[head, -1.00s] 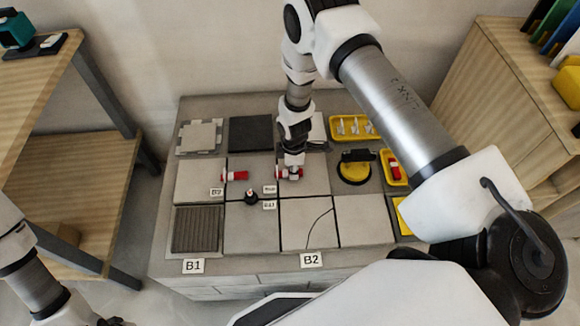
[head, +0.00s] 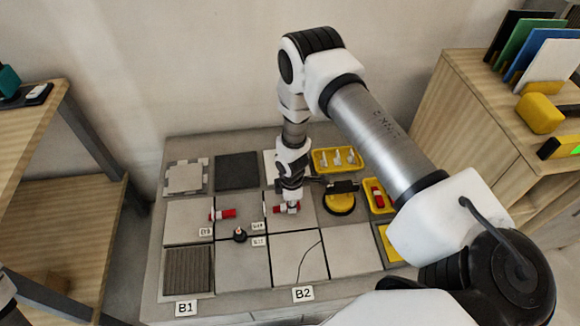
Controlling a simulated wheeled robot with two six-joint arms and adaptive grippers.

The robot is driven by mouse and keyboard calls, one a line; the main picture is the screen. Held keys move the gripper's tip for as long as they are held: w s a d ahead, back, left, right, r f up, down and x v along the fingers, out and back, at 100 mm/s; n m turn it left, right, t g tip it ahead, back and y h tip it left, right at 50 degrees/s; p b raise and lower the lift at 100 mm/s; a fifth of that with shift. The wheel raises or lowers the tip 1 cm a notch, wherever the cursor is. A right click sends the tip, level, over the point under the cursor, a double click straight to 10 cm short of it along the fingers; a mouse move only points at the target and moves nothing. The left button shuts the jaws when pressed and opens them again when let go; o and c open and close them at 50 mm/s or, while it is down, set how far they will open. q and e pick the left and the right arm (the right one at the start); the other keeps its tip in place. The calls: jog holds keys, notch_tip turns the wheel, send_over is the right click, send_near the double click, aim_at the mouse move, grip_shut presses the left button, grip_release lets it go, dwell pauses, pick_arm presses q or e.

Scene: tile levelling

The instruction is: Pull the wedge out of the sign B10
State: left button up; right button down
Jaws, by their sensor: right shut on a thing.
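My right gripper (head: 289,204) points down over the tile bench and is shut on a red wedge (head: 279,209), which lies at a joint between grey tiles. The gripper hides part of this wedge and its white clip. A small white sign (head: 258,226) sits just left of and in front of it; its print is too small to read surely. A second red wedge (head: 229,214) in a white clip lies on the joint to the left, with another small sign (head: 205,232) in front. My left gripper is out of the picture.
A black peg-like piece (head: 240,235) stands between the tiles. Signs B1 (head: 186,308) and B2 (head: 303,294) mark the front edge.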

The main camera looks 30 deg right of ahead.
jog(key=shift+r+p, duration=2.55)
jog(key=shift+r, duration=0.55)
